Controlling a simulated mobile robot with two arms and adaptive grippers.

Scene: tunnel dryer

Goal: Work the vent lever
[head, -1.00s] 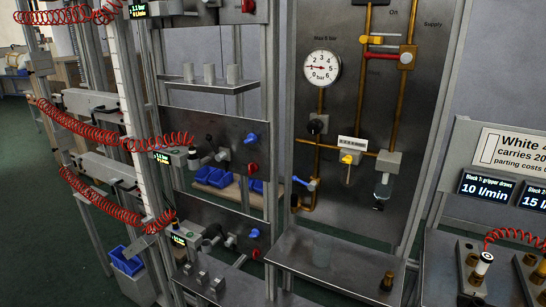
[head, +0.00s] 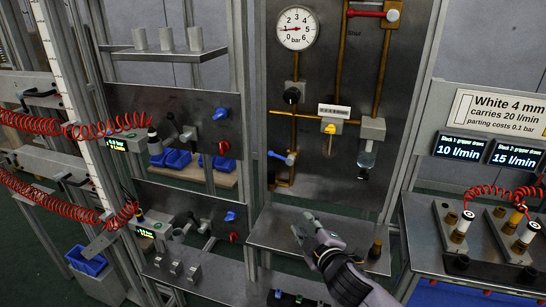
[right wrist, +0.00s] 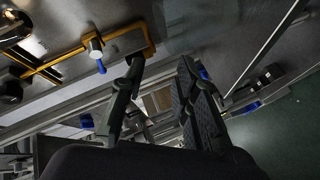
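On the steel pipe panel, a blue-handled lever (head: 283,157) sits on the brass pipe at lower left. A yellow lever (head: 329,140) hangs down beneath a white label, and a red-handled valve (head: 366,14) is at the top. I cannot read which one is the vent lever. My right gripper (head: 305,228) is in front of the panel's lower shelf, below the blue lever and apart from it. In the right wrist view its two fingers (right wrist: 161,62) are spread with nothing between them, and the blue lever (right wrist: 99,60) shows left of them. My left gripper is not in view.
A round gauge (head: 298,28) is on the panel, with a black knob (head: 292,96) below. The steel shelf (head: 270,235) projects below the panel. Red coiled hoses (head: 60,125) hang at left. A bench with displays (head: 463,147) stands at right.

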